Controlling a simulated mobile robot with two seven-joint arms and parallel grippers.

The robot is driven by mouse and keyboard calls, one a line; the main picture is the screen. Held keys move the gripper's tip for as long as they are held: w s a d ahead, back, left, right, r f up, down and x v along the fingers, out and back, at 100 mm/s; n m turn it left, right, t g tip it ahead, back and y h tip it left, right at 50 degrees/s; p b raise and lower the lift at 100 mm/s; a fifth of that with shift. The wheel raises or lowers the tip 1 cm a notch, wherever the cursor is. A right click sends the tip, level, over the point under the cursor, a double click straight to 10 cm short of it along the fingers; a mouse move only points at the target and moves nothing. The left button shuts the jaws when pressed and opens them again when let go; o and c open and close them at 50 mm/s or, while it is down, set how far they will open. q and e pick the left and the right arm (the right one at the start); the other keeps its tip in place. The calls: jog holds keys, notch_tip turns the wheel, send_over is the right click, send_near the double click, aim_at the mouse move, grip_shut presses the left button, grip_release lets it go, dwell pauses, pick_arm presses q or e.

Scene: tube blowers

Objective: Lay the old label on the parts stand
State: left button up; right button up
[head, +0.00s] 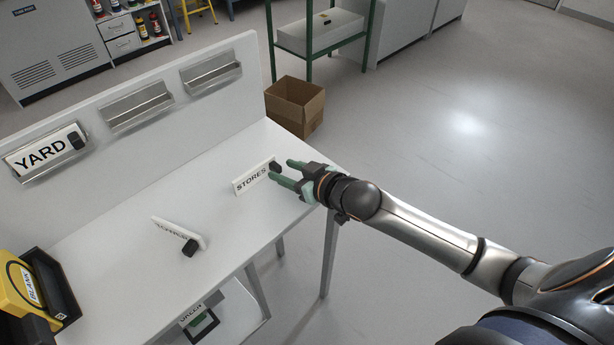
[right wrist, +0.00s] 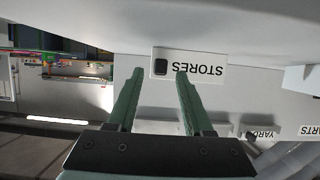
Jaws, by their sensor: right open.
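A white label reading STORES (head: 251,179), with a black knob at its right end, rests tilted near the right end of the white bench; it also shows in the right wrist view (right wrist: 203,69). No label is marked as old. My right gripper (head: 281,170) is open, its green fingertips around or just short of the black knob; whether they touch it cannot be told. In the right wrist view the gripper (right wrist: 160,75) has the knob in line between its fingertips. A green-framed stand (head: 308,42) is at the back; I cannot tell if it is the parts stand.
A second label with a black knob (head: 188,247) lies on the bench (head: 120,215). A YARD label (head: 45,152) sits in the left wall holder; two holders (head: 137,106) beside it are empty. A yellow device (head: 22,290) is at left. A cardboard box (head: 295,105) stands behind the bench.

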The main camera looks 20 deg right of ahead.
jog(key=v, duration=1)
jog(key=s+a+f+m+g+h, duration=0.1)
jog(key=s+a+f, duration=0.1)
jog(key=s+f, duration=0.5)
jog(key=s+a+f+g+h, duration=0.1)
jog(key=s+a+f+g, duration=0.1)
jog(key=s+f, duration=0.6)
notch_tip(320, 180, down, 8)
jog(key=shift+s+r+m, duration=0.1)
jog(key=shift+s+m, duration=0.05)
jog(key=shift+m, duration=0.25)
